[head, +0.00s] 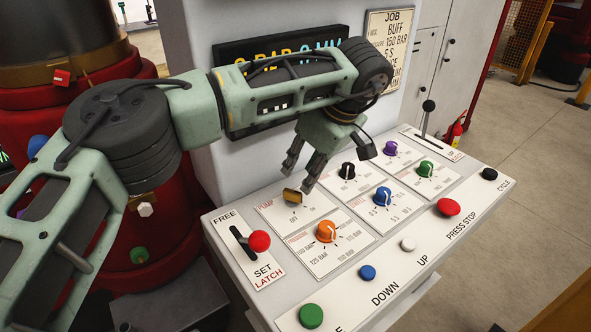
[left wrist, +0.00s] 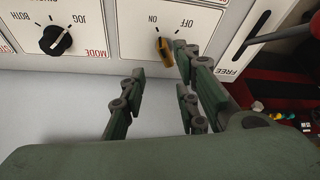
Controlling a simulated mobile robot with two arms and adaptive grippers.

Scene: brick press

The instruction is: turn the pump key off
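The pump key (head: 291,195) is a small brass-yellow knob on the white PUMP plate, near the back left of the sloped panel. In the left wrist view the key (left wrist: 164,49) stands below the upside-down ON and OFF labels, its upper end tilted slightly towards ON. My left gripper (head: 298,179) is open just above and behind the key, with nothing held. In the left wrist view one fingertip of the gripper (left wrist: 160,62) is close on the OFF side of the key; I cannot tell whether it touches. My right gripper is out of view.
Beside the key are the orange knob (head: 326,231), the black mode knob (head: 347,170), the blue knob (head: 382,196) and the red-tipped FREE/SET latch lever (head: 259,241). Push buttons, including the red press stop (head: 448,207), line the front edge. The display (head: 249,63) stands behind my arm.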

